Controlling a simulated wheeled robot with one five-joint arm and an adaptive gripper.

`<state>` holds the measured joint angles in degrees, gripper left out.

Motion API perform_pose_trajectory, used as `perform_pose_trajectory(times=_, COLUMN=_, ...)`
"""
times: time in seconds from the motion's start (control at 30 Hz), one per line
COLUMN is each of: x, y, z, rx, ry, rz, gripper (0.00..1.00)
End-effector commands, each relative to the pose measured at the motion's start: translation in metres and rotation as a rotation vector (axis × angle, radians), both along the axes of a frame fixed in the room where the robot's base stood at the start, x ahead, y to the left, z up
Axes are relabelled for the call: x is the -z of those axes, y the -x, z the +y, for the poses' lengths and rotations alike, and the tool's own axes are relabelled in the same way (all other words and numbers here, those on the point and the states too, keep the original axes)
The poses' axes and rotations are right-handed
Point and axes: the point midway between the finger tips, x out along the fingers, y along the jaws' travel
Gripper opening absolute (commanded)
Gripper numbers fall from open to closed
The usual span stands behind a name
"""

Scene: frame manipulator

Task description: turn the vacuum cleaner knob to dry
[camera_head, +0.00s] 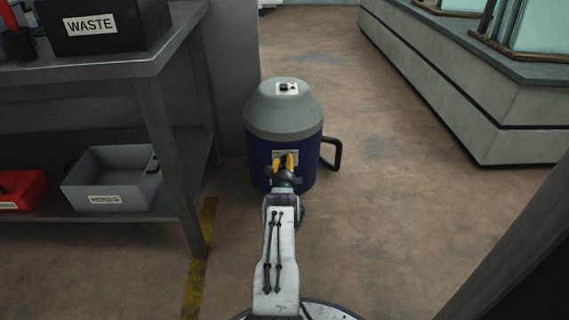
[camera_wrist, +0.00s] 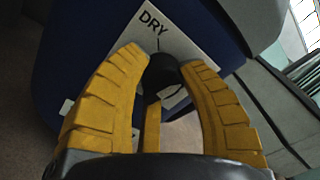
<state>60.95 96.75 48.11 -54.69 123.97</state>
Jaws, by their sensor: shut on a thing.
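The vacuum cleaner (camera_head: 283,115) stands upright on the floor, with a grey top and a dark blue body. A pale label plate (camera_head: 279,152) is on its front, and in the wrist view the plate (camera_wrist: 183,22) reads DRY, with a short dark mark between the word and the knob. The black round knob (camera_wrist: 165,72) sits on the plate. My gripper (camera_head: 285,161) reaches the front of the vacuum, and its yellow fingers (camera_wrist: 165,62) are shut on the knob from both sides. The knob's pointer direction and the plate's lower part are not clear.
A metal workbench (camera_head: 165,60) with a WASTE box (camera_head: 92,25) stands left, with a grey bin (camera_head: 110,180) and a red bin (camera_head: 22,190) on its lower shelf. A black handle (camera_head: 333,153) sticks out right of the vacuum. Open floor (camera_head: 400,190) lies to the right.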

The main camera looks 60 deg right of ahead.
Motion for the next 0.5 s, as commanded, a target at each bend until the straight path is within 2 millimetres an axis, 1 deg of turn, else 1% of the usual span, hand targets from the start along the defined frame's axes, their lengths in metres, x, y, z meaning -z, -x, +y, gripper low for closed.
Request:
perform_pose_trajectory(times=0.03, x=-0.0027, y=-0.0015, z=-0.0002, rx=-0.001, ry=0.005, rz=-0.003, gripper=0.05)
perform_pose_trajectory(times=0.27, x=-0.0033, y=-0.0021, z=-0.0001, rx=-0.003, ry=0.022, rz=0.021, gripper=0.04)
perform_pose_trajectory(times=0.5, x=-0.0034, y=-0.003, z=0.0, rx=-0.002, ry=0.098, rz=0.134, gripper=0.04)
